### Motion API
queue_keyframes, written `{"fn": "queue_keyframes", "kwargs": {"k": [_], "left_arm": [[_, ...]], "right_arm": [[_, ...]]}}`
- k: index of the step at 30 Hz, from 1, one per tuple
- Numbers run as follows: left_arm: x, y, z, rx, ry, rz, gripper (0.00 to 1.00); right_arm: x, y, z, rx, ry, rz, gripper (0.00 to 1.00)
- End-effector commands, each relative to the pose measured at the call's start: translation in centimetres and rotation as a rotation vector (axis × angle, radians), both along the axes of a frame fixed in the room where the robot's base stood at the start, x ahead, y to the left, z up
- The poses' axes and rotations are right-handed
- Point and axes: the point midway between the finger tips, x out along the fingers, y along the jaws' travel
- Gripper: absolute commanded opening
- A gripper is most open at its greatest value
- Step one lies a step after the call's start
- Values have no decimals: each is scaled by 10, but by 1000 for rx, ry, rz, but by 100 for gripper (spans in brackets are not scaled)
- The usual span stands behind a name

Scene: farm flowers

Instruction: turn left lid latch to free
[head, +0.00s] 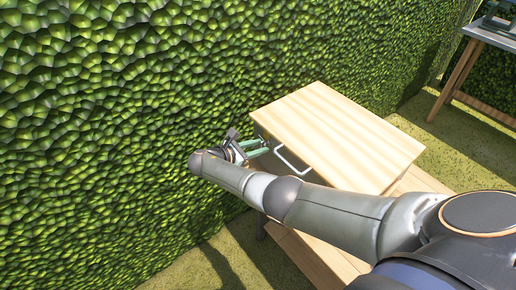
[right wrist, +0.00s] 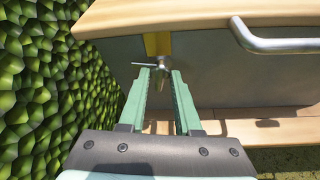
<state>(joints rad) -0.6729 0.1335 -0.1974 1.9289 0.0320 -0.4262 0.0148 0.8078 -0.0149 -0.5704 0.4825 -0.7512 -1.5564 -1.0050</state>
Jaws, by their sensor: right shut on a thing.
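The wooden box lid (head: 340,125) is down on its box; its near edge also shows in the right wrist view (right wrist: 200,14). The left lid latch (right wrist: 162,65) is a small metal piece with a thin bar pointing left, below a yellow strip (right wrist: 158,43) on the box's grey front. My right gripper (head: 262,147) is at the box's left front corner. The latch is too small to make out in the head view. My left gripper is not in view.
A metal handle (head: 292,160) sticks out from the box front, to the right of my gripper. A leafy hedge wall (head: 120,120) stands close on the left. A wooden ledge (right wrist: 245,122) runs below the box front. Another table (head: 490,34) stands at the far right.

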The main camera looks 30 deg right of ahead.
Motion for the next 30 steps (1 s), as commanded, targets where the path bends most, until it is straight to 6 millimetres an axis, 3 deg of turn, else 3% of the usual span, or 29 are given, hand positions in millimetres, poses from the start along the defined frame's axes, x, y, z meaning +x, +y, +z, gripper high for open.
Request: {"fn": "queue_keyframes", "kwargs": {"k": [12,29,30], "left_arm": [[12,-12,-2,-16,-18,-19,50],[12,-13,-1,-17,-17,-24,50],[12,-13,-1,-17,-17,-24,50]], "right_arm": [[1,1,-2,-14,188,0,0],[1,1,-1,-16,213,0,0],[1,1,-1,-15,212,0,36]]}}
